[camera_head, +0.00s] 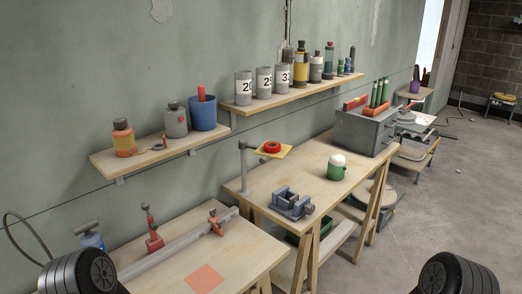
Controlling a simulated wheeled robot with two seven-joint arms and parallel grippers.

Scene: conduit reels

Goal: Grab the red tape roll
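The red tape roll (271,146) lies flat on a small yellow plate (260,152). The plate is held at the top of a grey post stand (245,167) that rises from the back left of the wooden workbench (312,165). The roll is unobstructed from above. Dark rounded parts of my own arms show at the bottom left and bottom right corners. Neither gripper's fingers are in view, and both visible arm parts are well apart from the roll.
A grey vise (291,204), a green cup (337,170) with a white top and a grey toolbox (365,130) stand on the workbench. A shelf (290,95) with numbered cans hangs behind. A lower table (180,265) stands in front left. Floor (430,215) at right is clear.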

